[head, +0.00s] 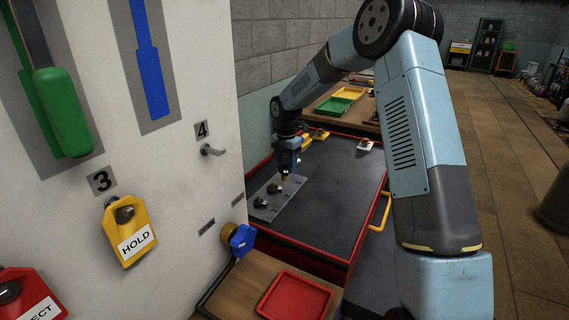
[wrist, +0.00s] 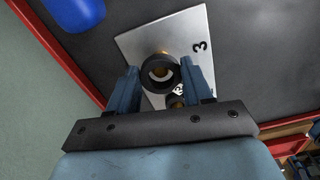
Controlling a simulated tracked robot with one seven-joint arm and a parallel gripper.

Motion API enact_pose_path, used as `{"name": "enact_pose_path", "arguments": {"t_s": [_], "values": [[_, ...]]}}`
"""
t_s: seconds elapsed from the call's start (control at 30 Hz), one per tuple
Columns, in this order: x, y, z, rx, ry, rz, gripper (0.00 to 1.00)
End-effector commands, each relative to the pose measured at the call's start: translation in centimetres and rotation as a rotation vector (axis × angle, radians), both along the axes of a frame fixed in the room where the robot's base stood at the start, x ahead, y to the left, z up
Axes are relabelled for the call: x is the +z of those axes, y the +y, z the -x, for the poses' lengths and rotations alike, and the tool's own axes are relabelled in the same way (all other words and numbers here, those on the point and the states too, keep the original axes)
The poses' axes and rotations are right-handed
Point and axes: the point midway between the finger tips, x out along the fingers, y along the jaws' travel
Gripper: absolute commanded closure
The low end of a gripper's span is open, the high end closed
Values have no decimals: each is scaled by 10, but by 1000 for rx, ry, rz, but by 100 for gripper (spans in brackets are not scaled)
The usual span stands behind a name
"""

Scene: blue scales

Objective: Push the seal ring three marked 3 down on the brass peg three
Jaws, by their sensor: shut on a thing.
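My gripper (head: 285,172) is over the far end of the metal plate (head: 290,207) on the dark bench top. In the wrist view its fingers (wrist: 162,88) are shut on a dark ring, the seal ring three (wrist: 147,73). The plate (wrist: 140,40) shows a 3 just right of the ring. Brass of peg three (wrist: 162,54) shows at the ring's upper edge; I cannot tell how far the ring is over the peg. In the head view, brass (head: 285,177) shows just under my gripper.
Two dark-ringed pegs (head: 274,188) (head: 261,202) stand nearer on the plate; one, by a 2, shows below the ring in the wrist view (wrist: 177,101). A blue rounded thing (wrist: 75,12) lies upper left there.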

Motion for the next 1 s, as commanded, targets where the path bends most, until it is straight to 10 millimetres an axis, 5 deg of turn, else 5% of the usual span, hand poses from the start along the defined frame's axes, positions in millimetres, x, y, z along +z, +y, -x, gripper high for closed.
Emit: {"name": "enact_pose_path", "arguments": {"t_s": [1.0], "values": [[-15, 1, 0, 1, 1, -1, 79]]}}
